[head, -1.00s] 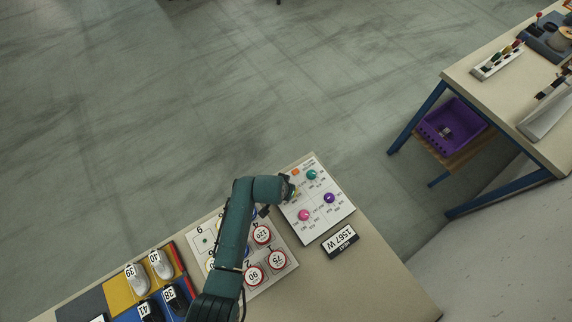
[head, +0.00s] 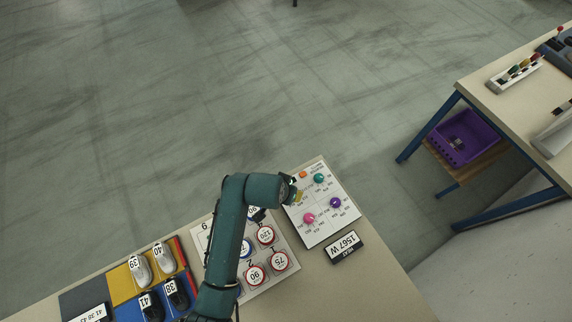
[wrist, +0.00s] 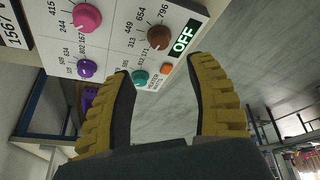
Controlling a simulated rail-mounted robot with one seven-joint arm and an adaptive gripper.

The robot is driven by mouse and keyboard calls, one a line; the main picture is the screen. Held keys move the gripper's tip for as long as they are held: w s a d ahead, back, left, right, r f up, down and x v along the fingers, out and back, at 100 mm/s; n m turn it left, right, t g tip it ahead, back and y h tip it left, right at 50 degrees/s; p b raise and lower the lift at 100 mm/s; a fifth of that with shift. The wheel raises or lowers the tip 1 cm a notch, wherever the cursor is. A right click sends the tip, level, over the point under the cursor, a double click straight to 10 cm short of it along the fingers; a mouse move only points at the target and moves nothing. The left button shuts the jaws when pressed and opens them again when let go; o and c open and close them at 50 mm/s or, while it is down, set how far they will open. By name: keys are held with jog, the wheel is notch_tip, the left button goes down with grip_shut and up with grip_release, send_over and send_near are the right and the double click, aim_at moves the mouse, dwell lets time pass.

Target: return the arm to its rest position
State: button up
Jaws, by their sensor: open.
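My arm (head: 229,240) reaches up from the bottom of the head view, over the table. My gripper (wrist: 165,80) shows in the wrist view as two yellow ribbed fingers with dark inner pads, spread wide with nothing between them. In the head view my gripper (head: 294,190) is small and partly hidden by the arm, at the left edge of the white knob panel (head: 327,229). The wrist view shows the panel's pink knob (wrist: 87,17), purple knob (wrist: 87,68), brown knob (wrist: 159,33), teal knob (wrist: 140,77) and an OFF label (wrist: 183,41) beyond the fingers.
A white board with numbered round pieces (head: 279,260) lies under and beside my arm. A display reading 1567 W (head: 344,246) sits by the panel. Numbered shoes (head: 164,257) stand on coloured mats at left. A second table (head: 510,99) with a purple bin (head: 463,137) is at right.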

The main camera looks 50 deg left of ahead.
jog(key=shift+v, duration=1.15)
